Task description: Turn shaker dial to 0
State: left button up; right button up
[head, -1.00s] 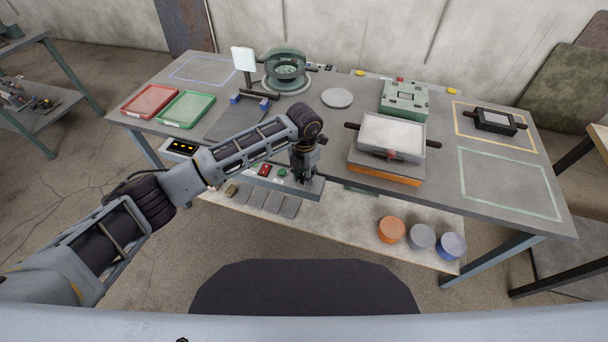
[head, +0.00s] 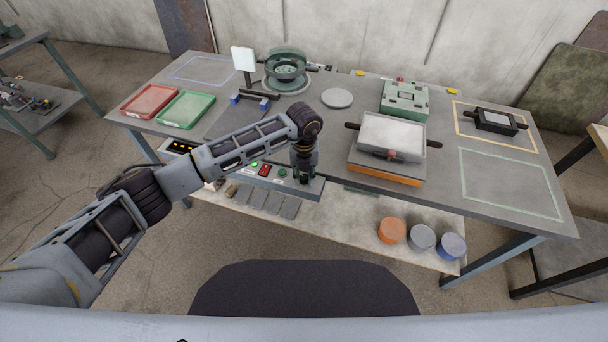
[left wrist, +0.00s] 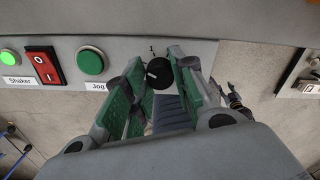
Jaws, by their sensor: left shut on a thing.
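The shaker dial (left wrist: 159,72) is a small black round knob with a white mark on the grey front panel (left wrist: 203,47). A "1" is printed just above it, and the white mark lies on the knob's left part. No 0 beside the dial can be made out. My left gripper (left wrist: 157,80) is shut on the dial, its green-padded fingers on both sides of it. In the head view my left gripper (head: 304,176) points down at the panel on the table's front edge and hides the dial. My right gripper is not in view.
Left of the dial are a green Jog button (left wrist: 92,63), a red rocker switch (left wrist: 44,66) and a lit green Shaker lamp (left wrist: 9,57). On the table (head: 335,130) stand a sieve stack (head: 286,66), red and green trays, and a white box on an orange-edged base.

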aim_at(304, 176)
pick_arm(q)
jog(key=shift+n, duration=0.4)
jog(key=o, duration=0.7)
jog(key=shift+o, duration=0.4)
notch_tip(304, 176, up, 12)
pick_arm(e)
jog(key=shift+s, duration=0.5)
